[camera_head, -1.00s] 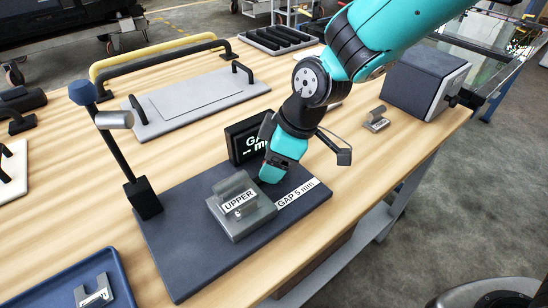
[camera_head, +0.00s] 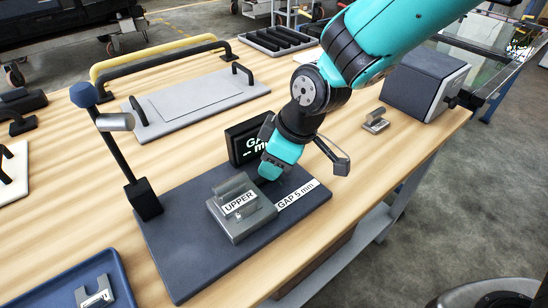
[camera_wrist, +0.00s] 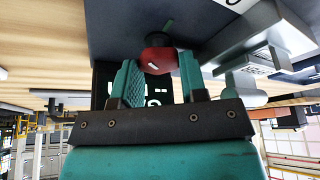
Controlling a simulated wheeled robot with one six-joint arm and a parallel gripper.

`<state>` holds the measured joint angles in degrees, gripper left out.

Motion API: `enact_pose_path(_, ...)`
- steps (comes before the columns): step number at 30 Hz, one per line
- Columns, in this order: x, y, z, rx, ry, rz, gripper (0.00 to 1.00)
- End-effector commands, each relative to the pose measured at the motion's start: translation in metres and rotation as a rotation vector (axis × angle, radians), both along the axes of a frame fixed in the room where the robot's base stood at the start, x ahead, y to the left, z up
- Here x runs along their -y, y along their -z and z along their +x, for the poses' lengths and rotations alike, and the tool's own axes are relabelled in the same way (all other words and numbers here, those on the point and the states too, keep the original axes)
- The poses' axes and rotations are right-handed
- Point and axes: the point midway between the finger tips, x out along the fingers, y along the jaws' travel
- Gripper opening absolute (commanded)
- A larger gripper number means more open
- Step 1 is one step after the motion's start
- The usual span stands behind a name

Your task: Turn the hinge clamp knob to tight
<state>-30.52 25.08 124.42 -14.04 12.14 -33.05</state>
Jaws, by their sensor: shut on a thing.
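The red knob (camera_wrist: 158,60) with a short white mark shows in the wrist view between the two teal fingers of my gripper (camera_wrist: 160,78). The fingers are shut on it. In the head view my gripper (camera_head: 270,172) points down beside the grey metal clamp block labelled UPPER (camera_head: 243,220), at its far right side. The knob is hidden there behind the gripper. The block also shows at the right of the wrist view (camera_wrist: 240,35). It sits on a dark base plate (camera_head: 180,262) with a GAP 5 mm label (camera_head: 296,195).
A dark GAP display (camera_head: 242,145) stands just behind my gripper. A black post with a grey cylinder (camera_head: 115,121) rises at the plate's left. A blue tray (camera_head: 60,290) lies front left. A small metal hinge (camera_head: 376,120) and a grey box (camera_head: 425,82) stand at the right.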

Motion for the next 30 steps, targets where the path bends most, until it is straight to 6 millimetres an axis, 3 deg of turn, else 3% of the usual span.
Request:
enact_pose_path(21, -0.0015, -0.0013, -0.0016, 0.002, 0.648, -0.001, 0.16)
enact_pose_path(30, -0.0016, -0.0009, -0.0013, 0.002, 0.84, -0.001, 0.16)
